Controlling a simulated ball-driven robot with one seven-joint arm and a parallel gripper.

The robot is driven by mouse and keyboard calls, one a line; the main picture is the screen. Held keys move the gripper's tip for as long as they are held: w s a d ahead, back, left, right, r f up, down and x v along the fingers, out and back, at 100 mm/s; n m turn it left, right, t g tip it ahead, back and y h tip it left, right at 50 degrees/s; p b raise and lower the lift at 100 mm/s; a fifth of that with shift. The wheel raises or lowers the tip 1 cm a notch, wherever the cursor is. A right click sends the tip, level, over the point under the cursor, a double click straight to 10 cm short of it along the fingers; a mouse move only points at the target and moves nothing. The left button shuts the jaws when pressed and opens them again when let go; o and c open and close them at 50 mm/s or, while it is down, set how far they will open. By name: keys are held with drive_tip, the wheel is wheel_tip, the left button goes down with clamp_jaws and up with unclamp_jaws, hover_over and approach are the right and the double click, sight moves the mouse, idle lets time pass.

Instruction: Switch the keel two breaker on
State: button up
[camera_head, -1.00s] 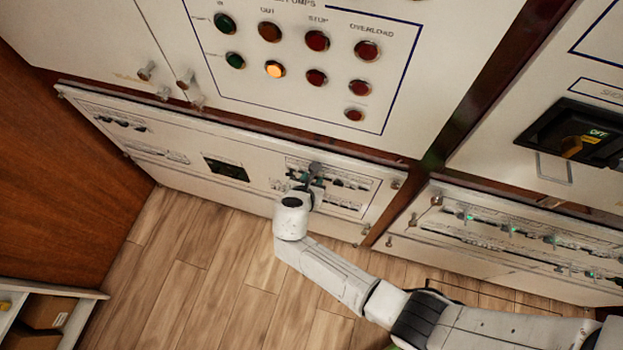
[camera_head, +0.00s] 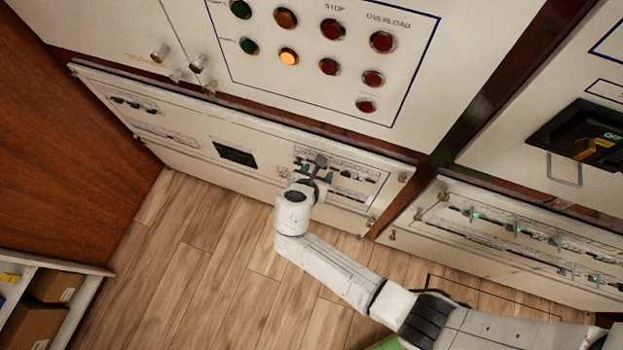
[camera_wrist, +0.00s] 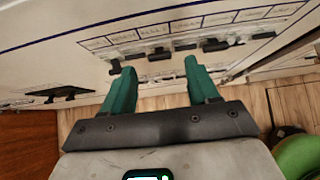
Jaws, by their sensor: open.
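The low white breaker panel carries a group of small black breakers (camera_head: 345,172) in rows. My gripper (camera_head: 320,172) is in front of this group, at its left part, and hides some of it. In the wrist view, my gripper (camera_wrist: 160,68) has its two green fingers spread apart with nothing between them. A row of black breaker levers (camera_wrist: 160,54) shows just beyond the fingertips, with a printed label strip above it. A second row lies lower, partly behind the fingers. The labels are too small to read, so I cannot tell which breaker is keel two or how it is set.
A pump panel with coloured lamps (camera_head: 288,57) is above. A second breaker panel (camera_head: 520,235) with green lights is at right, below a large black rotary switch (camera_head: 590,140). A shelf with boxes (camera_head: 30,320) is at lower left.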

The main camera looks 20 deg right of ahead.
drive_tip(key=v, duration=0.7)
drive_tip(key=shift+s+a+r, duration=0.2)
drive_tip(key=shift+r, duration=0.05)
drive_tip(key=shift+d, duration=0.1)
drive_tip(key=s+d+m+g+y, duration=0.2)
drive_tip(key=s+d+m+g, duration=0.3)
drive_tip(key=s+d+m, duration=0.7)
drive_tip(key=s+d+r+m+y+b, duration=0.1)
drive_tip(key=s+r+m+y, duration=0.3)
drive_tip(key=s+m, duration=0.4)
drive_tip(key=d+r+m, duration=0.1)
drive_tip(key=m, duration=0.6)
drive_tip(key=shift+s+m+g+y, duration=0.15)
drive_tip(key=shift+m+g+y, duration=0.15)
drive_tip(key=shift+m+g, duration=0.1)
drive_tip(key=shift+d, duration=0.15)
